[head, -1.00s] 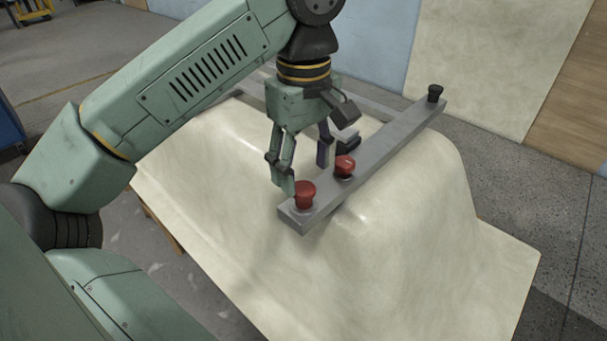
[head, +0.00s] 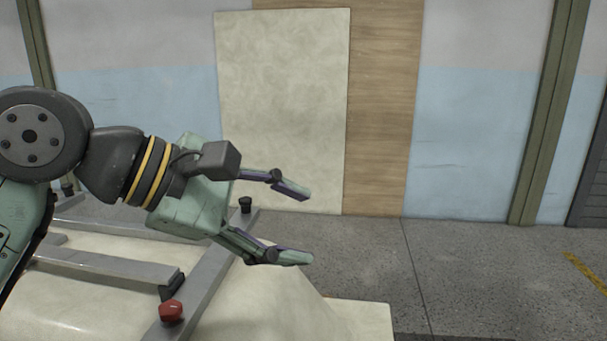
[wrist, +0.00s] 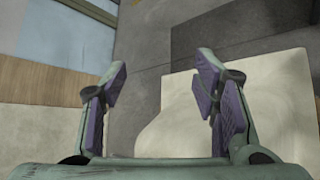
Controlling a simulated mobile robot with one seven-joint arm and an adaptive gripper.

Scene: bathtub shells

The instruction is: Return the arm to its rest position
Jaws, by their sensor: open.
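My gripper (head: 300,225) is open and empty in the head view. It is raised above the cream bathtub shell (head: 265,290) and points to the right, towards open floor. The wrist view also shows my gripper (wrist: 158,75) with its fingers wide apart and nothing between them. The shell (wrist: 255,100) is on the right there, partly behind a finger. My arm comes in from the left edge of the head view, bent at a dark round joint.
A grey metal frame lies on the shell, with a bar (head: 205,275), a red knob (head: 171,311) and a black knob (head: 245,204). A cream panel (head: 285,110) and a wooden board (head: 383,110) stand at the wall. The floor (head: 460,270) to the right is clear.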

